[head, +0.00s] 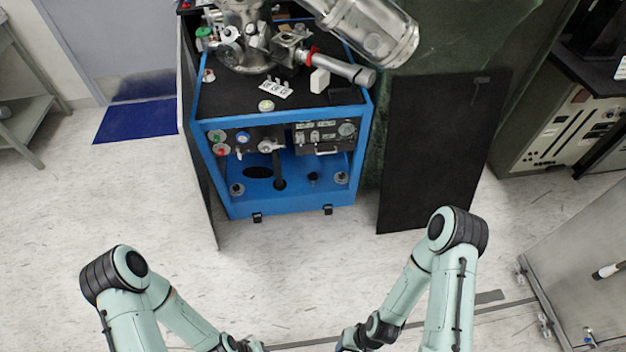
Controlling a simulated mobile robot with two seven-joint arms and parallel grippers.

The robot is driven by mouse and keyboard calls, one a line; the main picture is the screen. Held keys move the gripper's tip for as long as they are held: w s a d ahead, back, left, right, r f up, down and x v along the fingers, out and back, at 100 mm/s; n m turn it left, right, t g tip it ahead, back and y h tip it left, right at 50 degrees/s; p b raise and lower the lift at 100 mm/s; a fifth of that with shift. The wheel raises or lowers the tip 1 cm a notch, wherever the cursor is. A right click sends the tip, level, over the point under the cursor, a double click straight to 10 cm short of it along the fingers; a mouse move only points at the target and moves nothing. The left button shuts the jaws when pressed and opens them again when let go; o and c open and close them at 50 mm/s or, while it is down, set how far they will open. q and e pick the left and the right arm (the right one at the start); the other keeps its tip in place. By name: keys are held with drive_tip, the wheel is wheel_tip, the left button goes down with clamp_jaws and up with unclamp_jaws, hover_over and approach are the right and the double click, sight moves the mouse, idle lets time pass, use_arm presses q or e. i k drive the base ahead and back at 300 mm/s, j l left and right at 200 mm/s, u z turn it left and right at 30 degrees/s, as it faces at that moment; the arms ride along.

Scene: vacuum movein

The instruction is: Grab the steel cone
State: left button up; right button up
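I cannot pick out a steel cone for certain. Shiny steel vacuum parts stand on top of the blue cart (275,208). They include a rounded chamber (243,38), a wide steel cylinder (372,32) angled to the right, and a narrower steel tube (343,67) with a red ring. My two arms come up from the bottom edge and bend down toward the middle. Their wrists reach the bottom edge of the head view, well apart from the cart. The fingertips of both grippers are cut off below the frame.
Black panels stand beside the cart, one at the right (440,150). A blue mat (143,121) lies at the back left. A grey shelf (22,110) is at the far left and a metal cart (590,270) at the right. The floor before the blue cart is clear.

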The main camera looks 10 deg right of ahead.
sight(312, 177)
drive_tip(key=i+l+u, duration=0.8)
drive_tip(key=l, duration=0.2)
drive_tip(key=i+l+u, duration=0.25)
drive_tip(key=i+l, duration=0.3)
drive_tip(key=i, duration=0.1)
